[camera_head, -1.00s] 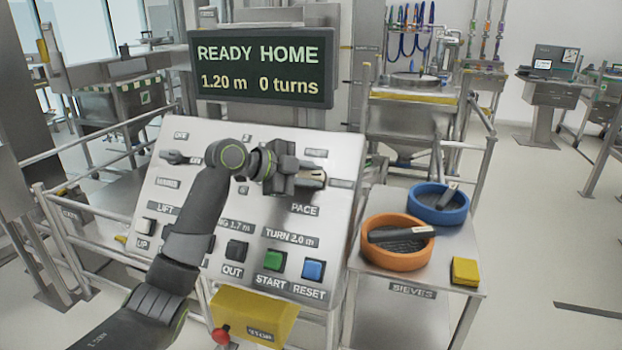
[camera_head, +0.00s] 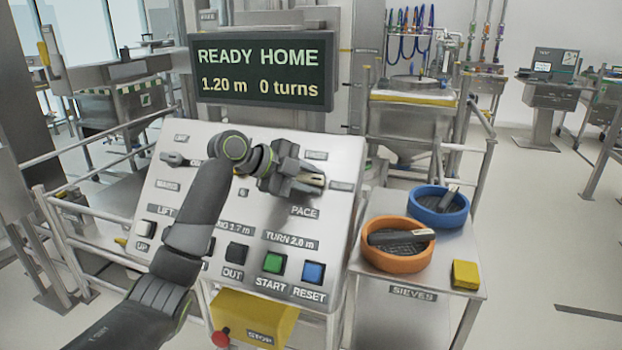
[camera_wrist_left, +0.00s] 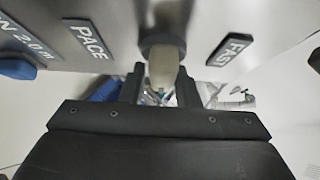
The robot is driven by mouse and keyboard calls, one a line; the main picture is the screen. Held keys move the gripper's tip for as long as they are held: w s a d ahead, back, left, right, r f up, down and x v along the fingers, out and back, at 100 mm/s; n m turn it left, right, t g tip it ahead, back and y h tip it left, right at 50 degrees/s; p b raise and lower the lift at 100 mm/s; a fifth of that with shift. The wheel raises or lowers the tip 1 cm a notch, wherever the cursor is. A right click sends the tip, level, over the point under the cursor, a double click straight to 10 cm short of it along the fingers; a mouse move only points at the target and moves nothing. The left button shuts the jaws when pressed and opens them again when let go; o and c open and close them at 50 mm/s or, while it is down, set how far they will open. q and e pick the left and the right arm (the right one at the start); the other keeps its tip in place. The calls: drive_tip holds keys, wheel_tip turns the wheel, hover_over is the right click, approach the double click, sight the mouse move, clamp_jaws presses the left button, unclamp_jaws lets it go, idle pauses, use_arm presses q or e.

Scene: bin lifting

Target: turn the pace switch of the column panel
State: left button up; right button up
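The pace switch (camera_head: 313,180) is a knob with a pale lever on the sloped column panel (camera_head: 215,275), above the PACE label. In the head view its lever points right and slightly down, and my gripper hides much of it. My left gripper (camera_head: 300,184) is at the switch. In the left wrist view the pale lever (camera_wrist_left: 162,68) lies between the two dark fingers (camera_wrist_left: 160,86), which look closed on its sides. A FAST label (camera_wrist_left: 230,49) is right of it and a PACE label (camera_wrist_left: 88,40) left. My right gripper is in neither view.
Below are a black OUT button (camera_head: 237,252), a green START button (camera_head: 274,263) and a blue RESET button (camera_head: 313,272). A yellow STOP box (camera_head: 255,315) hangs underneath. The display (camera_head: 262,72) reads READY HOME. A sieve table (camera_head: 410,325) stands right.

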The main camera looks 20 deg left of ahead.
use_arm(q)
drive_tip(key=shift+o, duration=1.3)
drive_tip(key=shift+w+a+f, duration=0.1)
drive_tip(key=shift+a, duration=0.05)
drive_tip(key=b+v, duration=0.2)
drive_tip(key=v, duration=1.5)
drive_tip(key=shift+b, duration=0.3)
drive_tip(key=shift+a, duration=0.1)
